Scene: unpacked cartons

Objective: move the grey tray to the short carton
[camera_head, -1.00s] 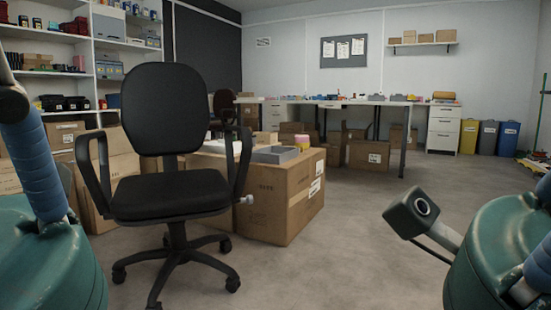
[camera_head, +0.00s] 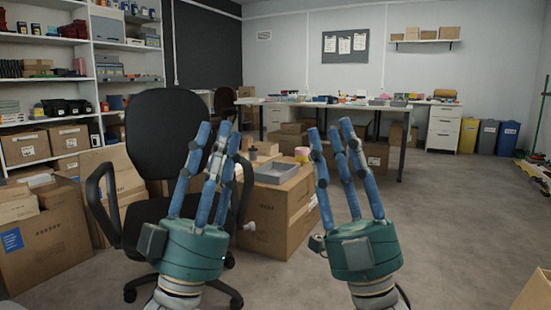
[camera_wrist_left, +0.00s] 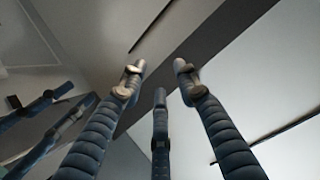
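The grey tray (camera_head: 277,173) lies on top of a brown carton (camera_head: 278,231) to the right of the office chair. My left gripper (camera_head: 216,132) is raised in front of the chair, left of the tray in the picture. Its fingers are spread and empty, and partly cover the chair and carton. They also show with nothing between them in the left wrist view (camera_wrist_left: 159,78). My right gripper (camera_head: 333,134) is raised to the right of the tray, open and empty. Neither gripper touches the tray. I cannot tell which carton is the short one.
The black chair (camera_head: 165,140) stands close at the left, beside the tray's carton. A pink and yellow roll (camera_head: 301,154) is on that carton behind the tray. More cartons (camera_head: 47,243) stand at the left. The floor (camera_head: 440,215) at the right is mostly clear.

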